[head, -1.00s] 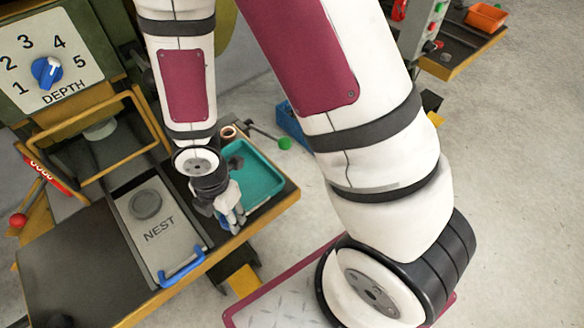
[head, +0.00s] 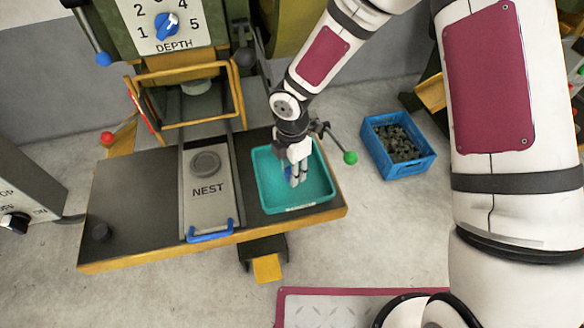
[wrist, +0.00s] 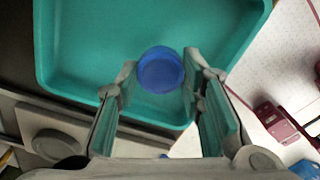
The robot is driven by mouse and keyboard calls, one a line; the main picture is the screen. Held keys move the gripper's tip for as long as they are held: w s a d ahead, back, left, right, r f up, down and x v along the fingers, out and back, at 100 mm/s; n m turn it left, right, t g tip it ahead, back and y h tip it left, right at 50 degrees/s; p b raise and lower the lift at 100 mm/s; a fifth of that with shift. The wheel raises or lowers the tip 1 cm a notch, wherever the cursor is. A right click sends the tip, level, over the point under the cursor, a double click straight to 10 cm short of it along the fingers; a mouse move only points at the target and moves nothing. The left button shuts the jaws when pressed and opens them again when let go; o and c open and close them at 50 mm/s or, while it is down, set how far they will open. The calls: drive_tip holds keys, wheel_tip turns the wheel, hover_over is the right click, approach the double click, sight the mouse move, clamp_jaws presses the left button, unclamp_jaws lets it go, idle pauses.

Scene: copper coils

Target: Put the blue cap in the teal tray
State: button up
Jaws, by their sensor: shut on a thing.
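The blue cap (wrist: 160,72) is between my gripper's fingertips in the wrist view. A small part of the cap (head: 288,173) shows beside the fingers in the head view. My gripper (head: 296,180) points down over the teal tray (head: 325,196) and is shut on the cap. The teal tray (wrist: 60,50) lies behind the cap in the wrist view, and its bare floor shows around it. I cannot tell how high the cap is above the tray floor.
The tray sits at the right end of a dark bench (head: 130,200). Left of it is a grey NEST slide (head: 208,212) with a blue handle (head: 210,233). A green-knobbed lever (head: 350,158) sticks out behind the tray. A blue crate (head: 415,168) stands on the floor at right.

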drive_tip(key=shift+w+a+f, duration=0.1)
drive_tip(key=shift+w+a, duration=0.05)
drive_tip(key=shift+w, duration=1.3)
drive_tip(key=shift+f, duration=1.75)
drive_tip(key=shift+f, duration=0.1)
drive_tip(key=o, duration=1.1)
